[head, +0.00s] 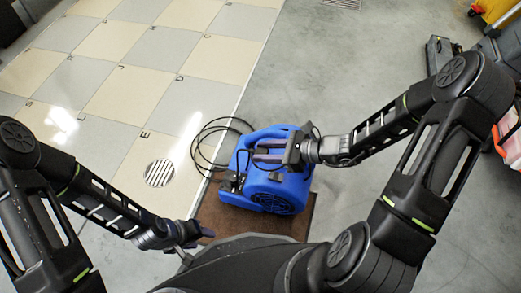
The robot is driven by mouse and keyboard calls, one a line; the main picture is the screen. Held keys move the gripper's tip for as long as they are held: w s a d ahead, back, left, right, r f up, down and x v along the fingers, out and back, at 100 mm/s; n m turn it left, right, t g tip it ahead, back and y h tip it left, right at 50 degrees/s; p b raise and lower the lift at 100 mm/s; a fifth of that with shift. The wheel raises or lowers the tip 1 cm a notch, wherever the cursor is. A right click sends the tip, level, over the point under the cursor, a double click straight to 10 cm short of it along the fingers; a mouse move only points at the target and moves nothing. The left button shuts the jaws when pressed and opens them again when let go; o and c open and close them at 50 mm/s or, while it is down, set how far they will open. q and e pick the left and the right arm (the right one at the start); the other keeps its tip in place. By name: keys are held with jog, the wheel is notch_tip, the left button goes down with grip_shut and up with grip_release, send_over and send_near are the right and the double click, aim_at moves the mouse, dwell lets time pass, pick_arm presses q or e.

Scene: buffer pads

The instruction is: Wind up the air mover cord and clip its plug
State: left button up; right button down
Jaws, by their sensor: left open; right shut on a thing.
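The blue air mover (282,183) stands on a brown mat (212,217) in the middle of the head view. Its black cord (199,146) lies in loose loops at the left of the air mover, partly over the tiled floor edge. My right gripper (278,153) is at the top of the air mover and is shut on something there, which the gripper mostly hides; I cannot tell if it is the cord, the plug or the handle. My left gripper (205,237) is open, low and left of the air mover, apart from it. I cannot make out the plug.
A round floor drain (159,173) lies in the checkered tiles at the left. Plain concrete floor (330,65) is clear behind the air mover. A dark tool-like object (440,52), a yellow item (496,9) and an orange-red bin (511,143) are at the right edge.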

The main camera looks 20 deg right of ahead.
jog(key=w, duration=1.3)
jog(key=shift+a+b, duration=0.1)
jog(key=shift+b, duration=0.3)
jog(key=w+d+b, duration=0.1)
jog(key=w+d, duration=0.2)
jog(key=d, duration=1.1)
jog(key=shift+w, duration=0.25)
jog(key=shift+a, duration=0.1)
